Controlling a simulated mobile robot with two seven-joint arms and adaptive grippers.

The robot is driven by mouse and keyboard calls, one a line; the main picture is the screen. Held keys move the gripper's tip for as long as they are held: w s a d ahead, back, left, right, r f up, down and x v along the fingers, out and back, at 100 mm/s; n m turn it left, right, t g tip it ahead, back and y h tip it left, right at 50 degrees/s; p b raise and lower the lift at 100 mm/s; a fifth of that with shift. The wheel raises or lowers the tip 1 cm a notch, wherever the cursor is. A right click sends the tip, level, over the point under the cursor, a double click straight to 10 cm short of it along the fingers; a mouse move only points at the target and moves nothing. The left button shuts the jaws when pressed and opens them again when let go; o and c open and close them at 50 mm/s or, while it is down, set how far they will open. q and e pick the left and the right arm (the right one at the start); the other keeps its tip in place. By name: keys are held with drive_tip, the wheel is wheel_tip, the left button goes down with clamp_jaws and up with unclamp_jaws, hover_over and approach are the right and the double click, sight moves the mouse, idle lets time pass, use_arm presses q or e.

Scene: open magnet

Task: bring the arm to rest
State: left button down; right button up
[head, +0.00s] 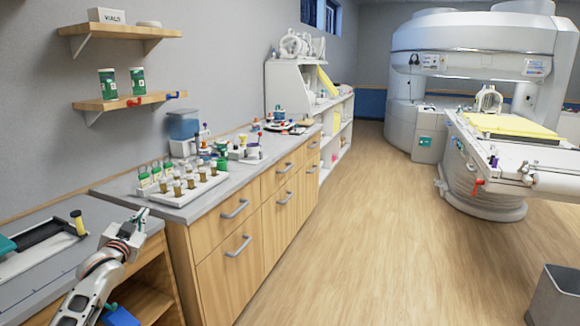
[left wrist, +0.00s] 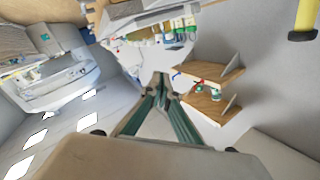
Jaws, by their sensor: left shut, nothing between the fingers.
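My left gripper (head: 139,217) is at the lower left of the head view, at the end of my left arm. It is raised beside the near end of the grey counter, in front of the wooden cabinet. In the left wrist view its fingers (left wrist: 161,80) are together, with nothing between them. The wrist view is tilted, with the shelves at its right and the scanner at its left. My right gripper is in neither view.
A white rack (head: 185,189) of several small bottles stands on the counter (head: 122,188). Wall shelves (head: 128,101) hang above. A grey bin (head: 555,300) is at the lower right. The wooden floor (head: 370,230) is clear.

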use_arm(q)
drive_tip(key=s+d+f+g+h, duration=0.1)
drive_tip(key=s+d+f, duration=0.3)
drive_tip(key=s+f, duration=0.3)
drive_tip(key=s+d+f+m+g+h, duration=0.1)
drive_tip(key=s+d+f, duration=0.3)
drive_tip(key=f, duration=0.5)
drive_tip(key=s+d+f+g+h, duration=0.1)
drive_tip(key=s+d+f, duration=0.45)
drive_tip(key=f, duration=0.25)
drive_tip(key=s+d+f+g, duration=0.1)
drive_tip(key=s+d+f, duration=0.2)
drive_tip(key=s, duration=0.7)
drive_tip(key=s+d+f+g+h, duration=0.1)
drive_tip(key=s+d+f, duration=0.3)
drive_tip(key=s, duration=0.6)
drive_tip(key=s+d+f+g+h, duration=0.1)
drive_tip(key=s+d+f, duration=0.3)
drive_tip(key=s, duration=0.7)
drive_tip(key=shift+f+n+g, duration=0.4)
drive_tip(key=shift+f+g, duration=0.05)
drive_tip(key=shift+g, duration=0.05)
